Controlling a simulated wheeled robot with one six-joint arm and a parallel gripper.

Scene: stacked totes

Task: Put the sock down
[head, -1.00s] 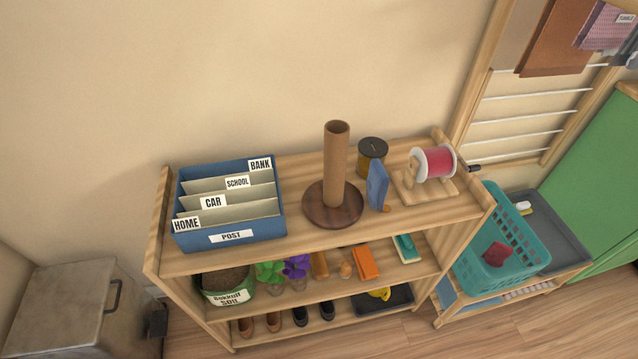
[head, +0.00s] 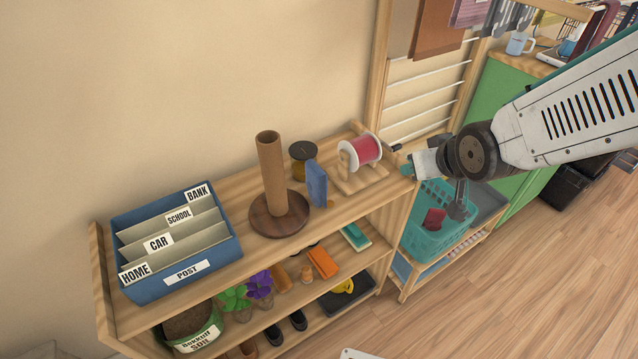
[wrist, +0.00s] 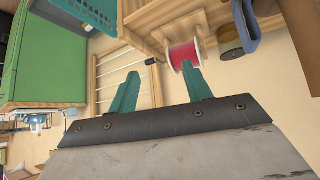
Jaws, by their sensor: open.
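My gripper (head: 408,170) is open in the head view, beside the right end of the wooden shelf's top and above the teal basket (head: 425,240). In the wrist view its two teal fingers (wrist: 160,72) stand apart with nothing between them. No sock is clearly recognisable. A small dark red item (head: 433,219) lies in the basket, partly behind my arm; I cannot tell whether it is a sock.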

